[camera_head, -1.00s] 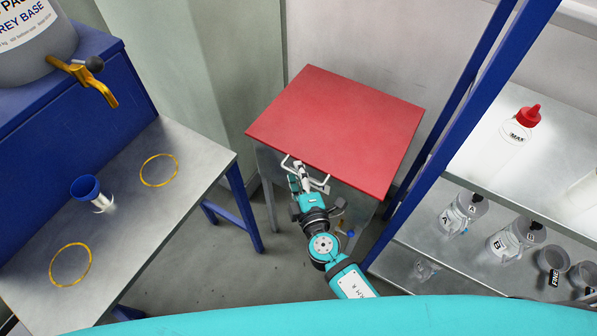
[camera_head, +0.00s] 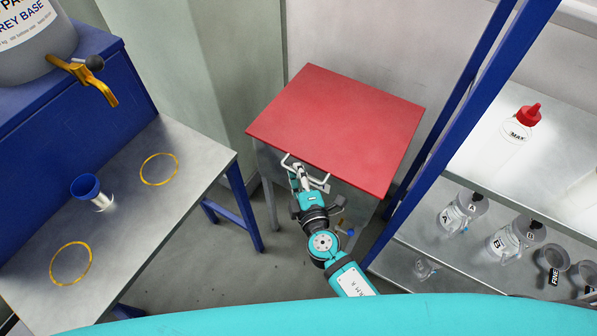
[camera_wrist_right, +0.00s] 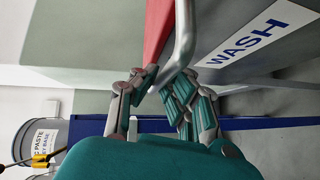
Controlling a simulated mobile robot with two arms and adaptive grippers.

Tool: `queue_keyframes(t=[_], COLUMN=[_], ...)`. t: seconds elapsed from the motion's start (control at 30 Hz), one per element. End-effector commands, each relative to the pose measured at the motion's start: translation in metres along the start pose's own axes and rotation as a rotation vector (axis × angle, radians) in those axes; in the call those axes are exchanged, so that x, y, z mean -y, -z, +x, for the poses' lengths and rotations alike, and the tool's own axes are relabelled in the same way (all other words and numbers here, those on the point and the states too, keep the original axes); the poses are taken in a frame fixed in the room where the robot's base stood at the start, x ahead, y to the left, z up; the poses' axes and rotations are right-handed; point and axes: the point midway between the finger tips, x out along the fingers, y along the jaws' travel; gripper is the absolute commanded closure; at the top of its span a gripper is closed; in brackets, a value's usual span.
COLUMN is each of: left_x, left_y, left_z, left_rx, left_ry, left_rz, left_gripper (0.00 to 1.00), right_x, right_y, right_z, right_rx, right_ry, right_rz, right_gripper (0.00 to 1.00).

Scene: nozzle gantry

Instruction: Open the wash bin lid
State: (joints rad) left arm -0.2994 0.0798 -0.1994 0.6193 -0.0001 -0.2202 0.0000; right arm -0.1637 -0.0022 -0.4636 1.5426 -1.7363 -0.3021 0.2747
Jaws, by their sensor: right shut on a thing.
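The wash bin is a grey box with a flat red lid (camera_head: 335,130), which lies closed on top. A pale bar handle (camera_head: 318,183) sticks out at the lid's front edge. My right gripper (camera_head: 302,178) is at this handle. In the right wrist view the fingers (camera_wrist_right: 160,92) are shut on the grey handle bar (camera_wrist_right: 180,50), beside the red lid edge (camera_wrist_right: 157,30). The white WASH label (camera_wrist_right: 255,38) shows on the bin front there. The bin's front is partly hidden by my right arm. My left gripper is not in view.
At left is a metal bench (camera_head: 130,205) with yellow rings, a blue funnel cup (camera_head: 88,188) and a large container (camera_head: 35,45) with a yellow tap. At right, a blue-framed shelf (camera_head: 480,85) holds bottles and cups. Its post stands close to the bin's right side.

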Motion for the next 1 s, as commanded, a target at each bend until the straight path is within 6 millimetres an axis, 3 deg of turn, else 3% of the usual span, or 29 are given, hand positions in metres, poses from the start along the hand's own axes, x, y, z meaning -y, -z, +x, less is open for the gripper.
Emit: queue_keyframes(t=[0.17, 0.37, 1.0], left_x=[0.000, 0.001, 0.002], left_y=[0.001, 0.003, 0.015], left_z=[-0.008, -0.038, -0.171], left_rx=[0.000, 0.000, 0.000], left_ry=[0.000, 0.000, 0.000], left_rz=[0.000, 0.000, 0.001], left_gripper=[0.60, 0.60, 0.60], right_x=[-0.008, -0.030, -0.157], right_y=[0.001, 0.004, 0.003], right_z=[-0.001, -0.003, -0.002], right_rx=[0.001, 0.002, 0.001], right_ry=[0.003, 0.031, 0.083], right_rz=[0.010, 0.042, 0.092], right_gripper=[1.00, 1.00, 1.00])
